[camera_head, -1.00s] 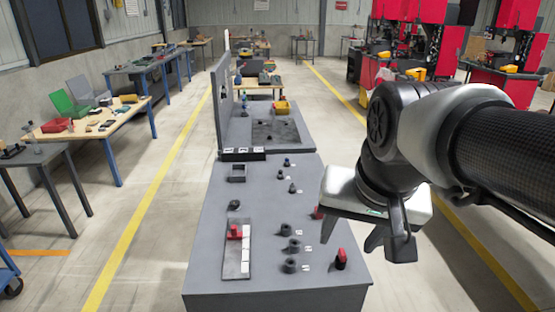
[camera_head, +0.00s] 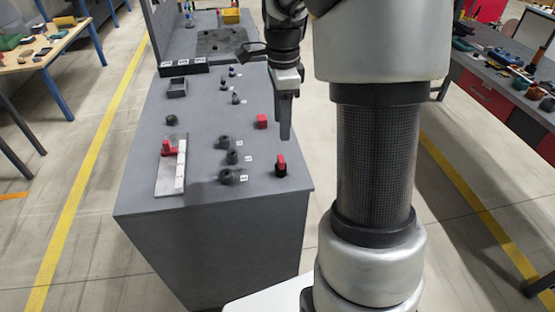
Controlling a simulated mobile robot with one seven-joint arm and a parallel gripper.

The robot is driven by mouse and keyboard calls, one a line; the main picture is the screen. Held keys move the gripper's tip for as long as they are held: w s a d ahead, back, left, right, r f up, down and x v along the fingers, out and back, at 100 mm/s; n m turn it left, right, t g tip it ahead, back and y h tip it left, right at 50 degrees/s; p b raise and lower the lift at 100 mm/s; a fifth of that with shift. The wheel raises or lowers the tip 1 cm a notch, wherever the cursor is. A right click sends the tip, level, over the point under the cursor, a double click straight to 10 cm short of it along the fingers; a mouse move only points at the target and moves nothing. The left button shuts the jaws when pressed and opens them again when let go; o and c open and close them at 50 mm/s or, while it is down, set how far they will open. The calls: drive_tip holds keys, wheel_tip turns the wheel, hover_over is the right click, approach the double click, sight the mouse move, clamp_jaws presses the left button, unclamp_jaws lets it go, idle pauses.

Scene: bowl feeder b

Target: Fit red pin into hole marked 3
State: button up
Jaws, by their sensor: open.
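A red block-like piece (camera_head: 261,121) sits on the grey bench at the right. A second piece with a red top and black lower part (camera_head: 281,165) stands near the right front edge. I cannot tell which is the red pin. Several dark round sockets stand left of them, including a middle one (camera_head: 232,157) and a front one (camera_head: 227,177). Small white labels (camera_head: 244,178) lie beside them; their numbers are too small to read. My gripper (camera_head: 285,135) is open and points down, just right of the red block and behind the red-topped piece in the picture.
A tray with a red part and white strip (camera_head: 171,170) lies at the left front of the bench (camera_head: 200,115). Smaller dark fittings (camera_head: 236,98) and a square grey holder (camera_head: 177,87) stand further back. An upright panel (camera_head: 161,28) rises at the back left.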

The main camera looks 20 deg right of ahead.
hover_over(281, 158)
drive_tip(key=f, duration=0.5)
drive_tip(key=shift+w+d+f, duration=0.2)
drive_tip(key=shift+s+a+f+b, duration=0.15)
drive_tip(key=shift+f+b, duration=0.1)
drive_tip(key=shift+f, duration=1.15)
drive_tip(key=shift+s+a+f+b, duration=0.1)
drive_tip(key=shift+f+b, duration=0.1)
drive_tip(key=shift+f, duration=1.15)
drive_tip(key=c, duration=1.1)
drive_tip(key=shift+r, duration=0.1)
wheel_tip(281, 158, up, 10)
drive_tip(key=shift+f+p, duration=0.1)
drive_tip(key=shift+p, duration=0.4)
